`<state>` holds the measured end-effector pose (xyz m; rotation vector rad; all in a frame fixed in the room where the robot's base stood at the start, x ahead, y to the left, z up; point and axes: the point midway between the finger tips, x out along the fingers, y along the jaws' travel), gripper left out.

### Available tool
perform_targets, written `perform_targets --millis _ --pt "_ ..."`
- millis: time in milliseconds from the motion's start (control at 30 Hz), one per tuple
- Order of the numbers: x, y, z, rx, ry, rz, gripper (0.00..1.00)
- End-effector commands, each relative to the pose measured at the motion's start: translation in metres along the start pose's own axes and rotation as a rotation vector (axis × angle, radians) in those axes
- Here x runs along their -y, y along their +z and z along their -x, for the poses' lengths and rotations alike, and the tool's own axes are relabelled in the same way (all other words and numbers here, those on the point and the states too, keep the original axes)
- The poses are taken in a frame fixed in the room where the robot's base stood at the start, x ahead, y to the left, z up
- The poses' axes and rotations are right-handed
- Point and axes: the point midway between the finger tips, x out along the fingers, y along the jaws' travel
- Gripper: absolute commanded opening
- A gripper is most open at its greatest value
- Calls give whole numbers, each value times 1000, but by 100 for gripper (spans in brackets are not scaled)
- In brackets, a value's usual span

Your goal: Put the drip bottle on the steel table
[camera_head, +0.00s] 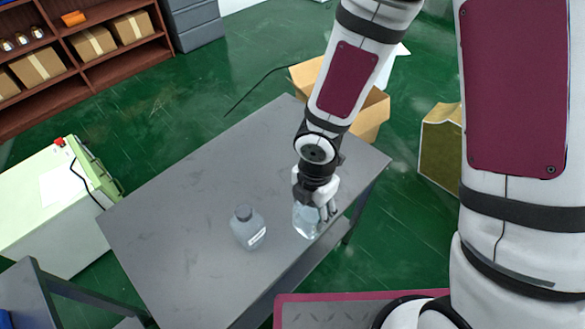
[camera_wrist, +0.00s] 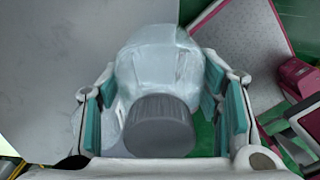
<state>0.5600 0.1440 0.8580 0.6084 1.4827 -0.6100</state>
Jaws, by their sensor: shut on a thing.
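A clear drip bottle (camera_head: 306,220) is at the right front part of the grey steel table (camera_head: 180,225). My gripper (camera_head: 318,207) comes from above and is shut on this bottle. In the wrist view the bottle (camera_wrist: 155,65) sits between the teal-padded fingers of my gripper (camera_wrist: 165,105), with its grey ribbed cap (camera_wrist: 158,126) toward the camera. The table (camera_wrist: 60,60) shows beyond it. I cannot tell whether the bottle touches the tabletop. A second similar bottle with a grey cap (camera_head: 248,228) stands on the table to the left, apart from my gripper.
A pale green machine (camera_head: 50,205) is left of the table. Open cardboard boxes (camera_head: 372,108) stand on the green floor behind its right end. Shelves with boxes (camera_head: 85,50) are at the back left. The table's left and back parts are clear.

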Motion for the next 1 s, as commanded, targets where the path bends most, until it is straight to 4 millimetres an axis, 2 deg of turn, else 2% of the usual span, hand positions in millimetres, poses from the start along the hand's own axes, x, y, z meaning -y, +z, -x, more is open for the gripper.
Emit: perform_targets --millis 500,867,1000 --pt "-82 84 -10 -1 4 -5 13" --pt "-102 104 -13 0 3 -3 13" --pt "-101 103 -32 -2 -1 -1 13"
